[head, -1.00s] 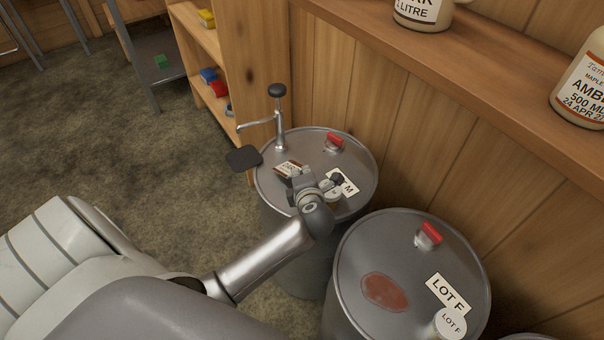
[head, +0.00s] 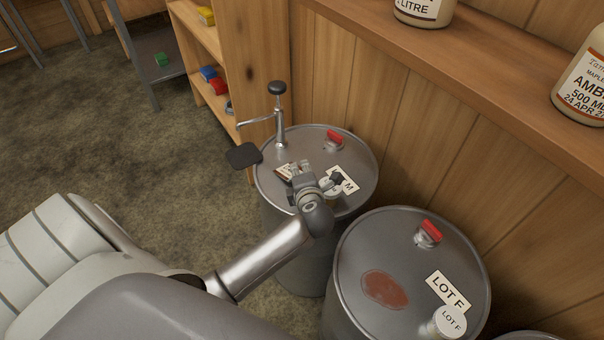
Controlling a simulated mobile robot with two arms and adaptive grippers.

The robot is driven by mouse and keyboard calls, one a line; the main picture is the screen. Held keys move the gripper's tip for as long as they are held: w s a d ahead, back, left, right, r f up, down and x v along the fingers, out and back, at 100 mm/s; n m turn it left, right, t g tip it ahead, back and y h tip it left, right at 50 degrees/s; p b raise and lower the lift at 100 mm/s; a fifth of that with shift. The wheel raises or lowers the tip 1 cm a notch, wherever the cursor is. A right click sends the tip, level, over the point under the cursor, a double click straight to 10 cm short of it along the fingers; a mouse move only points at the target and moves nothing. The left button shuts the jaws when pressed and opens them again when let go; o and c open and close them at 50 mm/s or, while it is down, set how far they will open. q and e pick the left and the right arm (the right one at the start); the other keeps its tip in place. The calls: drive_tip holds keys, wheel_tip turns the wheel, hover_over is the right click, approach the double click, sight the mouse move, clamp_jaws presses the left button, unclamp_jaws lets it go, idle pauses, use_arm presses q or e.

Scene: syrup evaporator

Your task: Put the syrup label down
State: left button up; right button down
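The syrup label (head: 284,170) is a small white, brown and dark piece on the far side of my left gripper (head: 305,172), over the lid of the far grey drum (head: 358,163). The gripper partly covers the label. I cannot tell whether the label lies on the lid or is just above it, or whether the fingers touch it. My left gripper is low over this lid, seen from behind, with its fingertips largely hidden. My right gripper is not in view.
The far drum bears a tap-like metal fitting (head: 279,125), a red-capped bung (head: 333,138) and a partly hidden lot card (head: 343,180). A nearer drum (head: 400,245) bears a LOT F card (head: 447,291). A wooden shelf (head: 470,65) with jugs overhangs the right.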

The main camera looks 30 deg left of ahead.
use_arm(q)
drive_tip(key=v, duration=1.2)
drive_tip(key=shift+r, duration=0.5)
drive_tip(key=shift+w, duration=0.1)
